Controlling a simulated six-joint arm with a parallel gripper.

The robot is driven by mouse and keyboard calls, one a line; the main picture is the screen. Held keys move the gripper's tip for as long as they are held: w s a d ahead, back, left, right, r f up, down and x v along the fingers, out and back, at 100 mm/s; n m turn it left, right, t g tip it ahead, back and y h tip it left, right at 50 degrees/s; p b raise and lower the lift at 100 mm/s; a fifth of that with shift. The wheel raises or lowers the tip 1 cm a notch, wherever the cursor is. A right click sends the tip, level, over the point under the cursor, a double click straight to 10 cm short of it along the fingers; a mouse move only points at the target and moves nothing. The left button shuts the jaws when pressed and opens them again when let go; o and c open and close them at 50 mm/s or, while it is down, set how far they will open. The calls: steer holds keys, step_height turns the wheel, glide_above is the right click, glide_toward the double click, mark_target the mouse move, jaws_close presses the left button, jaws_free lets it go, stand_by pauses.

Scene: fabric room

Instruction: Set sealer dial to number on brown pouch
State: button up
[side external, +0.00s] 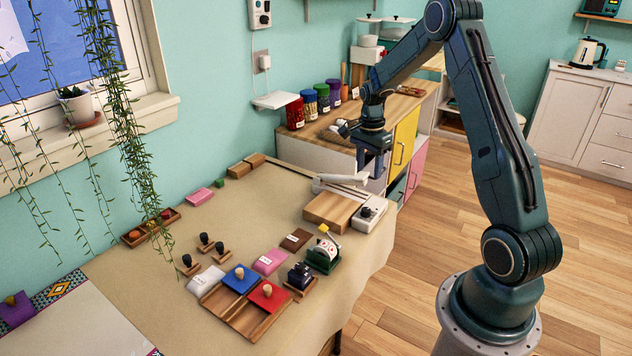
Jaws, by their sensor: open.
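The sealer stands at the right end of the cloth-covered table, with a white arm (340,182), a wooden block and a white body (364,220). Its dial (367,211) is a small dark knob on that body; its setting is too small to read. A brown pouch (292,243) lies flat on the cloth left of the sealer, with a small pale label whose number I cannot read. My gripper (374,168) points down above the sealer, near the right end of its white arm. It is open and holds nothing. It is above and apart from the dial.
A pink pouch (270,262), a white pouch (205,279) and a green number stamp (323,255) lie near the brown pouch. Blue and red knobbed blocks (241,278) sit on a wooden tray at the front. The cloth's middle is clear.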

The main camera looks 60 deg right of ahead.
mark_target(366, 209)
steer(key=n, duration=1.1)
steer(key=a+n, duration=0.1)
steer(key=n, duration=0.5)
steer(key=shift+s+h, duration=0.1)
steer(key=shift+h, duration=0.3)
steer(key=f, duration=1.3)
steer(key=shift+s+d+f, duration=0.1)
steer(key=shift+d+f, duration=0.25)
steer(key=shift+f, duration=0.05)
steer(key=c, duration=1)
